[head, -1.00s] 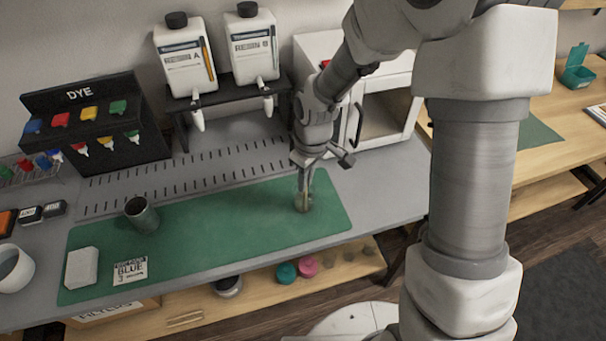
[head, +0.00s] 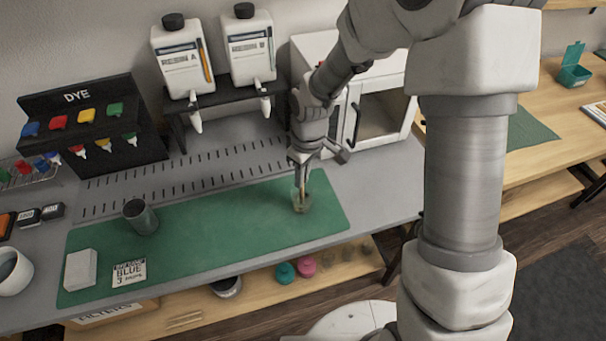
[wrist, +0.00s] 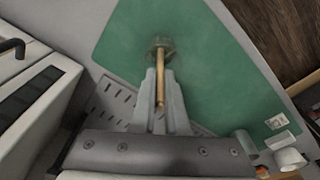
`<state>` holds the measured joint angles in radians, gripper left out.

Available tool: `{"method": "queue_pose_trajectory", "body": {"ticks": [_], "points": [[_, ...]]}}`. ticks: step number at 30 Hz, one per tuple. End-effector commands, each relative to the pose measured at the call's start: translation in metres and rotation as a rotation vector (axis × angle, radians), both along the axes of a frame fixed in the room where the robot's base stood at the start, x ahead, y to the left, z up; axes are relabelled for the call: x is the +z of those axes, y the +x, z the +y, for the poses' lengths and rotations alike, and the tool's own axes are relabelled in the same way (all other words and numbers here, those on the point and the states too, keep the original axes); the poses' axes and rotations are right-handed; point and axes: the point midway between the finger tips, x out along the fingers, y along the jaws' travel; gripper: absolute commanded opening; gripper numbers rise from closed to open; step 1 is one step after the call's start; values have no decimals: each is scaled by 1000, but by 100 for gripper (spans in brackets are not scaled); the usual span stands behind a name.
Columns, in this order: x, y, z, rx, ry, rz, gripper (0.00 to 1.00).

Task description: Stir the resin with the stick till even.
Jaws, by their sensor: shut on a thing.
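My gripper (head: 302,172) is shut on a thin wooden stick (wrist: 160,85). The stick points down into a small clear cup (head: 302,203) on the green mat (head: 235,220), right of its middle. In the wrist view the stick runs between my fingers (wrist: 160,100) into the cup (wrist: 160,46). The cup's content looks brownish, but it is too small to tell how even the resin is.
A grey metal cup (head: 140,217), a white block (head: 80,270) and a card reading BLUE (head: 129,271) are on the mat's left. Resin A (head: 182,60) and Resin B (head: 250,48) bottles stand on a black rack behind. A dye rack (head: 95,125) is at left; a white cabinet (head: 375,110) stands behind my gripper.

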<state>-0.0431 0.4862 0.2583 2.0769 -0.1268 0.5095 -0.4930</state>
Motion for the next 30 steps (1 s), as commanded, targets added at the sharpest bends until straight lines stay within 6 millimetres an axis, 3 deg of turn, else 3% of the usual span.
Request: {"method": "queue_pose_trajectory", "body": {"ticks": [11,30], "points": [[2,-1,0,0,1,-1,0],[52,-1,0,0,1,-1,0]]}}
